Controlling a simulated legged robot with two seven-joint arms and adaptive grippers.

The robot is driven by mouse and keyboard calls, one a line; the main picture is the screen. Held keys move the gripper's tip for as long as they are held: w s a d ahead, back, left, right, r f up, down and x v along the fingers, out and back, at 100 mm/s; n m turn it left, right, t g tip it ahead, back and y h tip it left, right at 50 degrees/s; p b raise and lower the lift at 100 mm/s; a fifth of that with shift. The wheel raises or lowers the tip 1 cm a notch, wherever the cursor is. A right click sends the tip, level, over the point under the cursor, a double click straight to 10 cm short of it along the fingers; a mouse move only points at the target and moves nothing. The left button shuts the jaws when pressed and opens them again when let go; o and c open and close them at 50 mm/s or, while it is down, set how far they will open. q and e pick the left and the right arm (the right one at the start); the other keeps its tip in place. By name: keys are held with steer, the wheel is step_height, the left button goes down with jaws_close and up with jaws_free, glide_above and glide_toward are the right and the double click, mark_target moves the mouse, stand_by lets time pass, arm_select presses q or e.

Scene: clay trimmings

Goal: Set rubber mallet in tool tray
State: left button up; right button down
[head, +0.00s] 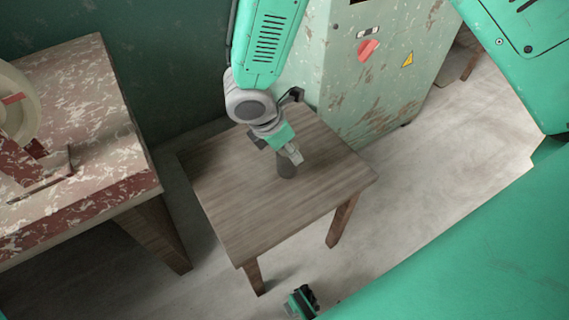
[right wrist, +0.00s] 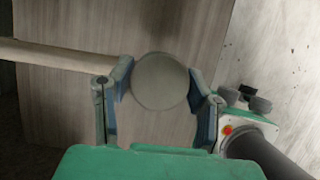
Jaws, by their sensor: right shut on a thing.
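My right gripper (head: 287,157) hangs over the small wooden table and is shut on the rubber mallet. The mallet's dark grey head (head: 287,166) shows just below the fingers in the head view. In the right wrist view the round grey face of the mallet (right wrist: 160,82) sits between the two fingers (right wrist: 160,95), and its pale wooden handle reaches out to the left. In the head view the handle cannot be made out. A green and black part (head: 301,302) at the bottom edge looks like my left gripper; its fingers are unclear. No tool tray can be made out.
The wooden table (head: 235,205) is otherwise bare. A worn, paint-flecked bench (head: 85,100) stands at left with a pale round machine (head: 18,110) and a thin dark tool on it. A chipped green cabinet (head: 375,75) stands behind the table. The floor at right is clear.

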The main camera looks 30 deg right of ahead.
mark_target(286, 169)
step_height(286, 169, down, 5)
steer(key=shift+r+b, duration=0.1)
steer(key=shift+b, duration=0.65)
steer(key=c, duration=0.8)
jaws_free()
